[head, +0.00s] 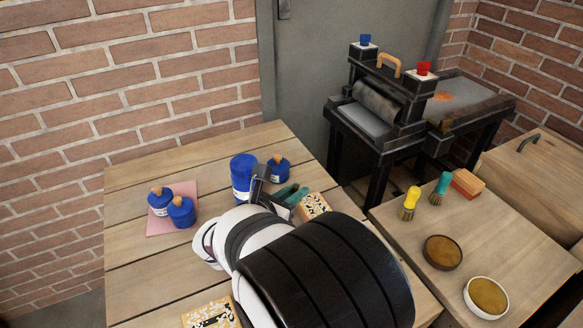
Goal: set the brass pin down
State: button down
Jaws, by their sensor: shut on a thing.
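My gripper (267,188) is over the back right part of the near wooden table (135,250), close to a blue tin and a blue jar. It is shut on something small. My arm and the gripper's own body hide most of the jaws, and I cannot make out the brass pin itself. I cannot tell how high the jaws are above the table.
Next to the jaws are a blue tin (242,178), a blue jar (279,168), a teal thing (297,195) and a patterned block (314,205). Two blue jars are on a pink mat (156,229) at left. A press (395,110) stands behind. The table's left front is clear.

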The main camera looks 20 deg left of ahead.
jog(key=a+f, duration=0.1)
jog(key=a, duration=0.1)
jog(key=a+f, duration=0.2)
jog(key=a, duration=0.1)
jog(key=s+a+f, duration=0.1)
jog(key=a+f, duration=0.1)
jog(key=a, duration=0.1)
notch_tip(320, 180, down, 4)
jog(key=shift+a+f, duration=0.1)
jog(key=c, duration=0.9)
grip_release()
